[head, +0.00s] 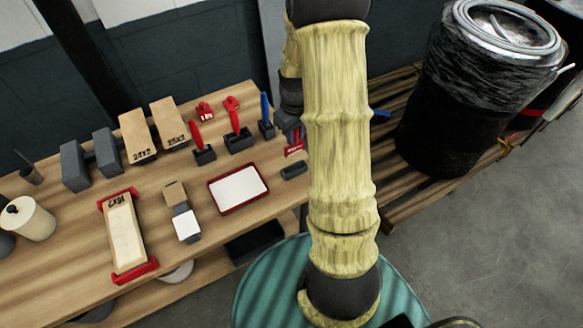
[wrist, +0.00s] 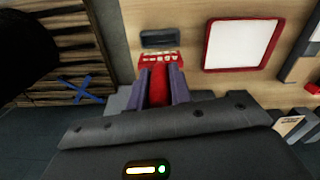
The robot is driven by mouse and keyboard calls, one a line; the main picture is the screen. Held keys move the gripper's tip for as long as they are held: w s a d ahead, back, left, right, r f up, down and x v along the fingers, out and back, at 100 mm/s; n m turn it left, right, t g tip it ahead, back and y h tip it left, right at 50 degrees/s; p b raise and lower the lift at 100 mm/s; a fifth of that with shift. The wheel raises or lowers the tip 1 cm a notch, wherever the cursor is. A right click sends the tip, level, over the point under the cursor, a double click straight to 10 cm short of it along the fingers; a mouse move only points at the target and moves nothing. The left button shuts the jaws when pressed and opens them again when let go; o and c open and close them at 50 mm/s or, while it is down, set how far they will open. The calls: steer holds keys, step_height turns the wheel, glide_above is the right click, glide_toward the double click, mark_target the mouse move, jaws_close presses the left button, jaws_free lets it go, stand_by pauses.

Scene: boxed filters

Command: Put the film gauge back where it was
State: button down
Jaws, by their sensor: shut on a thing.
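The film gauge is red with a wide head bearing pale marks. It shows in the wrist view (wrist: 160,60), its red handle running down between my gripper's (wrist: 160,88) fingers, which are shut on it. In the head view the gauge (head: 294,149) hangs below my gripper (head: 291,130), near the bench's right edge and partly hidden by my arm. A small dark holder (head: 294,170) with nothing visible in it sits just in front of the gauge; it also shows in the wrist view (wrist: 160,38). The gauge appears apart from the holder.
A red-rimmed white tray (head: 240,208) lies left of the holder. Dark stands hold red-handled tools (head: 238,142) and a blue one (head: 266,128) behind. Labelled boxes (head: 137,137), a long box in red brackets (head: 124,235) and a black wrapped drum (head: 450,95) stand around.

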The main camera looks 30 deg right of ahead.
mark_target(295, 144)
steer(key=shift+s, duration=0.1)
steer(key=shift+f+p, duration=0.75)
steer(key=shift+f, duration=2.15)
steer(key=shift+f+p, duration=0.6)
steer(key=shift+f, duration=1.5)
steer(key=shift+f, duration=0.15)
steer(key=c, duration=1.3)
jaws_free()
steer(key=shift+o, duration=0.2)
